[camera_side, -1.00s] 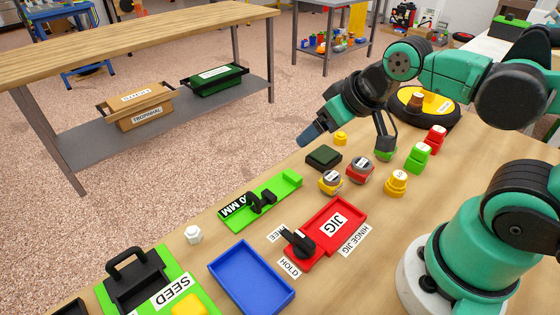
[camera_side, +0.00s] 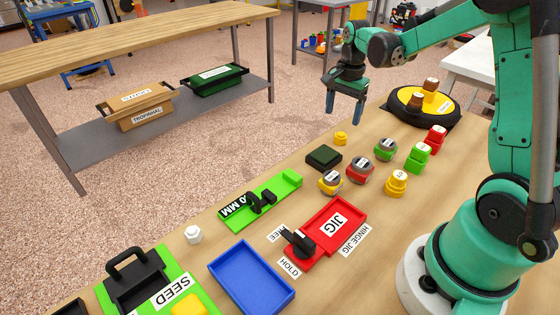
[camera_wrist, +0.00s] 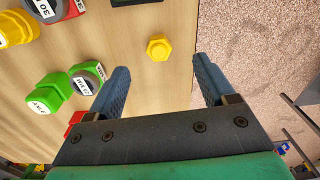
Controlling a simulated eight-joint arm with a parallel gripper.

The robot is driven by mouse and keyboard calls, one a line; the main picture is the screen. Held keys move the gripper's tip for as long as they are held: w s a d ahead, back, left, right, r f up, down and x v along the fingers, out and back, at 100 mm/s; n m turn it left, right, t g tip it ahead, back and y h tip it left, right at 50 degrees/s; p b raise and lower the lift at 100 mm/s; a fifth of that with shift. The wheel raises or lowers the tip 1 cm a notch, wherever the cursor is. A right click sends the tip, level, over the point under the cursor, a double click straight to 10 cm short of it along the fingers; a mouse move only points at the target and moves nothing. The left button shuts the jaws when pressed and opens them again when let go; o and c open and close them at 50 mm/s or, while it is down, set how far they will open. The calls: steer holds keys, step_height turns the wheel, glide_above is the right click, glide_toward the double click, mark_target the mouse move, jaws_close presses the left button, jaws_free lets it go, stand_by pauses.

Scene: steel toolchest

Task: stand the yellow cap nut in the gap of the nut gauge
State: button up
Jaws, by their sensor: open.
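The yellow cap nut (camera_side: 341,138) lies on the wooden bench near its far edge, and it also shows in the wrist view (camera_wrist: 159,47). My gripper (camera_side: 344,110) is open and empty, raised above the bench beyond the nut. In the wrist view my two fingers (camera_wrist: 160,78) are spread wide, and the nut appears ahead between their lines, touching neither. The nut gauge appears to be the green plate (camera_side: 277,188) with black parts and a label ending in "0 MM". Its gap seems to be among the black parts, and no nut is visible there.
A dark green block (camera_side: 323,157) and several labelled round pieces, including a red one (camera_side: 360,169), stand near the nut. A red jig (camera_side: 348,208), blue tray (camera_side: 270,255) and white nut (camera_side: 193,234) are nearer the camera. A black-rimmed yellow disc (camera_side: 452,110) sits behind.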

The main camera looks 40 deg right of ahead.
mark_target(341, 134)
steer(key=shift+d+f+m, duration=0.4)
steer(key=shift+d+f, duration=0.05)
steer(key=shift+f, duration=2.8)
jaws_close()
